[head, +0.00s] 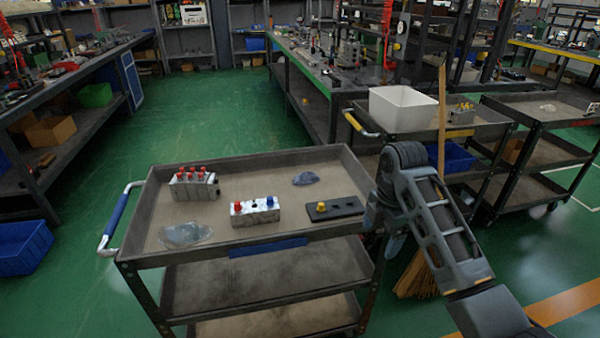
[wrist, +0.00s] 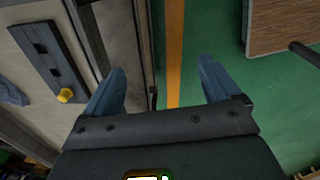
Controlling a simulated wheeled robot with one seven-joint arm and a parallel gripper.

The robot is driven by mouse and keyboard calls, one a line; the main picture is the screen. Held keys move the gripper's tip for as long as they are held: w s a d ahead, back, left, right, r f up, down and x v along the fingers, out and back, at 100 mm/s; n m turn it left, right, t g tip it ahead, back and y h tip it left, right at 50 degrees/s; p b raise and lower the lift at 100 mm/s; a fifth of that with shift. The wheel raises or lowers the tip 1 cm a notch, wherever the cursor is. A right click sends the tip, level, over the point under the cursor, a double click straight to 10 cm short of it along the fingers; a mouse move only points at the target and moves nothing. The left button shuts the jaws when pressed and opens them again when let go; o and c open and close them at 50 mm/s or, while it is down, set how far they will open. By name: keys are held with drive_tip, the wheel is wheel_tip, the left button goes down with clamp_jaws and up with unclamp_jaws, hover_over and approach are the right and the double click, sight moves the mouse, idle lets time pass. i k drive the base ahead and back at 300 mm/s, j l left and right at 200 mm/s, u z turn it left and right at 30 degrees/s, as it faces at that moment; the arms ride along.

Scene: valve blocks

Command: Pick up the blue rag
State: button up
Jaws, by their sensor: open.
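The blue rag (head: 306,178) lies crumpled on the cart's top tray, toward the back and right of the middle. Part of it also shows at the left edge of the wrist view (wrist: 12,93). My gripper (wrist: 160,75) is open with nothing between its fingers. It is beyond the cart's right edge, over the green floor, apart from the rag. In the head view my arm stands to the right of the cart and largely hides the gripper.
The cart's tray (head: 240,165) has a raised rim. A broom (head: 442,120) stands behind my arm.

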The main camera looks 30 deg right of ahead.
sight(309, 178)
drive_tip(key=i, duration=1.25)
